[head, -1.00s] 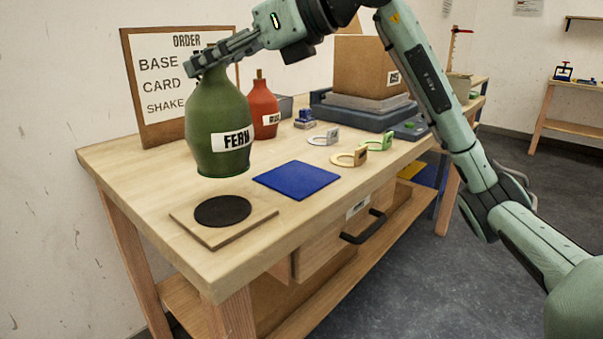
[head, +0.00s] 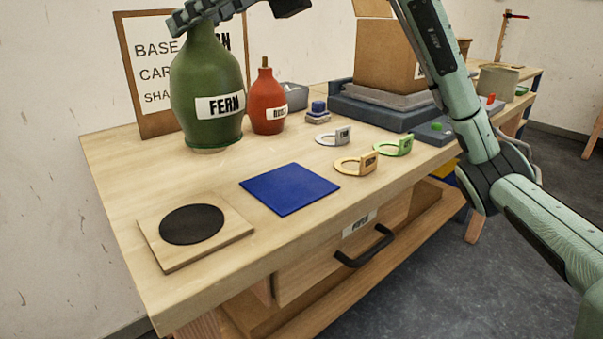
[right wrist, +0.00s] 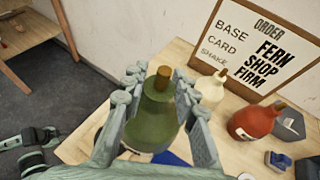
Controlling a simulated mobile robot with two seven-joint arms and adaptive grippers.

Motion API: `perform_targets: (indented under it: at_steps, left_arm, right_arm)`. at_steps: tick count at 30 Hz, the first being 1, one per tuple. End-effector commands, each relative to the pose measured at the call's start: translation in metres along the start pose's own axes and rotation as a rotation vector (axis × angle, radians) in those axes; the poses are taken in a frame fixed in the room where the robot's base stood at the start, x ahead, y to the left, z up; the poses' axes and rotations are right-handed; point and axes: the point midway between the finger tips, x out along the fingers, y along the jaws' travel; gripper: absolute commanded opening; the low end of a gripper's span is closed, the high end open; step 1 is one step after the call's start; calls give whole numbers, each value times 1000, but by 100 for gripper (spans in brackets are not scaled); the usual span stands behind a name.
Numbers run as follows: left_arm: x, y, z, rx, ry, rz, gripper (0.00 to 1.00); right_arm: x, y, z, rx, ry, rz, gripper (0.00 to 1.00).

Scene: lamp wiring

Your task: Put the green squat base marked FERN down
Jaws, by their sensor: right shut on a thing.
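The green squat base marked FERN (head: 208,90) is upright in the head view, with its label facing the camera. My right gripper (head: 200,14) is shut around its upper part, partly cut off by the top edge. In the right wrist view the base (right wrist: 152,122) sits between the two fingers, with its brown top (right wrist: 163,76) sticking up. I cannot tell from the pictures whether its underside touches the table or hangs just above it. My left gripper is not in view.
A red bottle (head: 267,105) and a cream bottle (right wrist: 211,88) stand close by; the order board (head: 150,68) is behind. A blue mat (head: 290,188) and a wooden plate (head: 225,246) with a black disc (head: 192,224) lie in front. Tagged rings (head: 355,165) lie to the right.

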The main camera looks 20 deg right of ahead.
Motion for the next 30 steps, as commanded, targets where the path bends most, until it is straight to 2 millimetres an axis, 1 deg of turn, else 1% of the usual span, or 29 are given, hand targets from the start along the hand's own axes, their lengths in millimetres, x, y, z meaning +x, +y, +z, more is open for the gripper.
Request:
perform_targets:
  at_steps: [1, 5, 8, 18, 21, 25, 30]
  left_arm:
    - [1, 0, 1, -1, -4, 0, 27]
    - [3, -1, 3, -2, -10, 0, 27]
    - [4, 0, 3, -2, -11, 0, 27]
    - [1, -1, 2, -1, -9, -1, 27]
    - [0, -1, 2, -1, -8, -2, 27]
    - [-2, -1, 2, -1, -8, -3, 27]
    - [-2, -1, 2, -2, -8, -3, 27]
  right_arm:
    - [-1, 2, 4, -2, -7, 1, 0]
    - [-2, -2, 0, 0, -5, 1, 0]
    - [-6, -11, -10, 2, -4, 0, 0]
    - [-32, -57, -64, 4, -3, 0, 0]
    - [-39, -69, -77, 2, -5, 0, 0]
    - [-45, -79, -88, -1, -5, 0, 0]
    - [-46, -82, -96, -1, -5, 2, 0]
